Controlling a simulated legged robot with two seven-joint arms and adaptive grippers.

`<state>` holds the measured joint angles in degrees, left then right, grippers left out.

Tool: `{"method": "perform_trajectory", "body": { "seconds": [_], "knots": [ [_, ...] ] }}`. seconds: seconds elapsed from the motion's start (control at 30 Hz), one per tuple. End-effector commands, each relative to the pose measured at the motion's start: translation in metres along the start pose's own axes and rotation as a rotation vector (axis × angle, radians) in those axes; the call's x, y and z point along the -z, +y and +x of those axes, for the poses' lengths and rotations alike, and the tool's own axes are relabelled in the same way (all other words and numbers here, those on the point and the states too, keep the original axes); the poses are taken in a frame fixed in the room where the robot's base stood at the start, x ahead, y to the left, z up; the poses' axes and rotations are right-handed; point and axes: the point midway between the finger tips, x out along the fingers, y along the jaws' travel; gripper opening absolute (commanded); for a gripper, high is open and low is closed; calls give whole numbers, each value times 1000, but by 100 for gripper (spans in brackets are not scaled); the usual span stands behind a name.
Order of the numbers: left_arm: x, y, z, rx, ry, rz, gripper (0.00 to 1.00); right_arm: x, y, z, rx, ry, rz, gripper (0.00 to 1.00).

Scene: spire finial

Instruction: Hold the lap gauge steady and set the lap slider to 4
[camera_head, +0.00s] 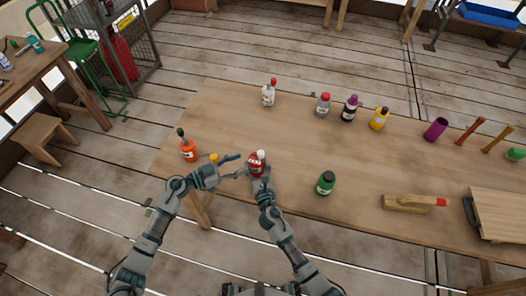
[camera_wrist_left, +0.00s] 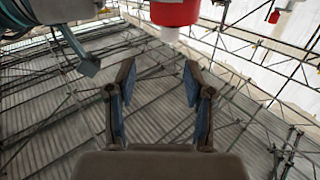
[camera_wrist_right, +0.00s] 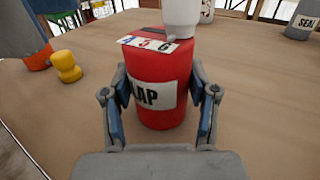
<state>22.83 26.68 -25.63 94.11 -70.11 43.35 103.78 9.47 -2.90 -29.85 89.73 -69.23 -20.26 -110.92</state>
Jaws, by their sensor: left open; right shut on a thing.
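The lap gauge (camera_head: 256,166) is a red cylinder with a white label, upright on the wooden table. My right gripper (camera_head: 260,178) is shut on its body, one finger each side in the right wrist view (camera_wrist_right: 160,120). My left gripper (camera_head: 240,165) is open and empty, left of the gauge. The left wrist view shows the red body (camera_wrist_left: 175,12) beyond its open fingers (camera_wrist_left: 158,85).
An orange bottle (camera_head: 188,152) and a small yellow knob-like piece (camera_head: 214,158) are left of the gauge, close to my left gripper. A green bottle (camera_head: 325,183) stands to the right. Several more bottles stand farther back. The table middle is clear.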

Motion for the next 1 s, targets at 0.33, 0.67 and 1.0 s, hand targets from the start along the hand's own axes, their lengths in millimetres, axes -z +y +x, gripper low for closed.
{"method": "perform_trajectory", "body": {
  "seconds": [0.33, 0.67, 1.0],
  "knots": [
    [-4, -7, 15, 55, 12, -53, 52, 0, -2, 0, 1, -1, 1, 19],
    [-4, -11, 79, 54, 13, -54, 52, -1, 1, 0, 0, -1, -2, 19],
    [-4, -11, 104, 54, 8, -51, 52, 0, -1, 0, 1, -1, -1, 19]
  ]
}}
